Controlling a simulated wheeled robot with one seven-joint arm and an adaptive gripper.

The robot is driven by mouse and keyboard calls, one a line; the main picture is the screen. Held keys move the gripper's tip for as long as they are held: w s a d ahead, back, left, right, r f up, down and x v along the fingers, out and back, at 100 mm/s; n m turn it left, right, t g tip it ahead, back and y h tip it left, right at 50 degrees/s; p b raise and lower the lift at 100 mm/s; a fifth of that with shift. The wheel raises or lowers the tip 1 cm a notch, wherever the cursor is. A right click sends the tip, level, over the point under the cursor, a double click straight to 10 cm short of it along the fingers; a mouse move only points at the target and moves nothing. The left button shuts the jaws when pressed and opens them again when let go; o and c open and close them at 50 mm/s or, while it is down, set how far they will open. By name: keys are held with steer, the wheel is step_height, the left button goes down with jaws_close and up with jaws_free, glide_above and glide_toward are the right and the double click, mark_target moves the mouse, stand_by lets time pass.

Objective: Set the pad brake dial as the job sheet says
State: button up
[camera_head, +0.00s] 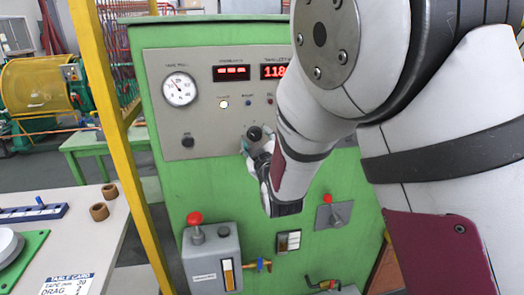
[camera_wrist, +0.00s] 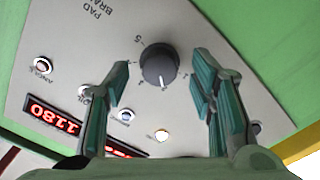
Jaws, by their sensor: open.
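The pad brake dial (camera_wrist: 159,65) is a round dark knob on the grey panel, under upside-down "PAD BRAKE" lettering in the wrist view. Its white mark points toward the bottom of that picture; a 5 shows up and left of it, a 1 to its right. In the head view the dial (camera_head: 254,132) is just above my gripper (camera_head: 257,152). In the wrist view my gripper (camera_wrist: 163,78) is open, one finger on each side of the dial; I cannot tell whether they touch it.
The grey panel (camera_head: 210,128) on the green cabinet has a round gauge (camera_head: 179,89), red displays, one reading 1180 (camera_wrist: 53,118), a lit lamp (camera_wrist: 162,135) and small buttons. A yellow post (camera_head: 108,130) stands left. A red-knobbed grey box (camera_head: 212,260) is below.

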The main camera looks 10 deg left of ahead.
steer(key=v, duration=1.1)
steer(key=shift+w, duration=0.1)
steer(key=s+d+r+m+g+h, duration=0.1)
steer(key=s+d+r+m+g, duration=0.15)
steer(key=d, duration=0.35)
steer(key=s+d+r+m+g+h, duration=0.1)
steer(key=s+d+m+g+h, duration=0.2)
steer(key=d, duration=0.4)
steer(key=s+d+m+g, duration=0.3)
steer(key=s+d, duration=0.2)
steer(key=s, duration=0.6)
steer(key=s+d+m+g+h, duration=0.1)
steer(key=s+d+m+g, duration=0.2)
steer(key=s+d, duration=0.3)
steer(key=s, duration=0.5)
steer(key=shift+s+h, duration=0.25)
steer(key=shift+h, duration=0.05)
steer(key=shift+r+g, duration=0.1)
steer(key=shift+g, duration=0.15)
